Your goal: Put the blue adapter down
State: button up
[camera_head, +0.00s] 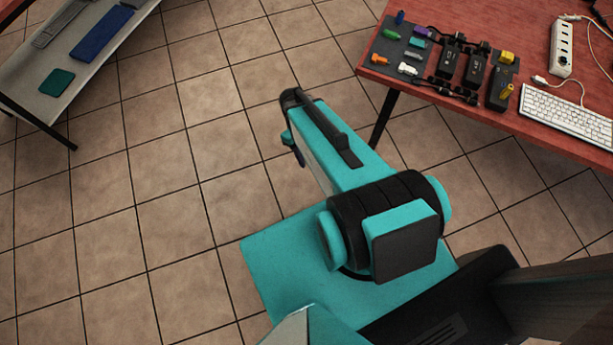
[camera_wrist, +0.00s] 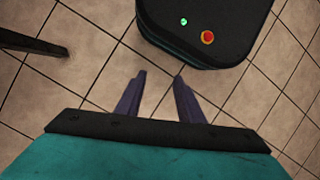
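A small blue piece (camera_head: 400,17), which looks like the blue adapter, stands at the back left corner of the dark mat (camera_head: 381,47) on the red-brown table. My gripper (camera_wrist: 160,77) shows in the wrist view with its two dark purple fingers apart and nothing between them. It points down over the tiled floor, away from both tables. In the head view my arm hides most of the gripper.
The red-brown table (camera_head: 433,110) also holds green, purple, white, yellow and orange adapters, black power bricks with cables (camera_head: 475,68), a white power strip (camera_head: 561,48) and a keyboard (camera_head: 568,115). A grey table (camera_head: 30,92) at left bears a blue pad (camera_head: 101,33), a green pad (camera_head: 57,82) and a grey tray (camera_head: 58,22). Open floor lies between.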

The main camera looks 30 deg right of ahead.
jog(key=s+a+f+m, duration=0.2)
jog(key=s+a, duration=0.1)
jog(key=s, duration=0.3)
jog(key=s+a+f+m+g, duration=0.1)
jog(key=s+a+f+m, duration=0.1)
jog(key=s, duration=0.4)
jog(key=shift+s+a+g, duration=0.3)
jog(key=shift+s+a, duration=0.1)
jog(key=shift+a, duration=0.3)
jog(key=shift+c, duration=0.5)
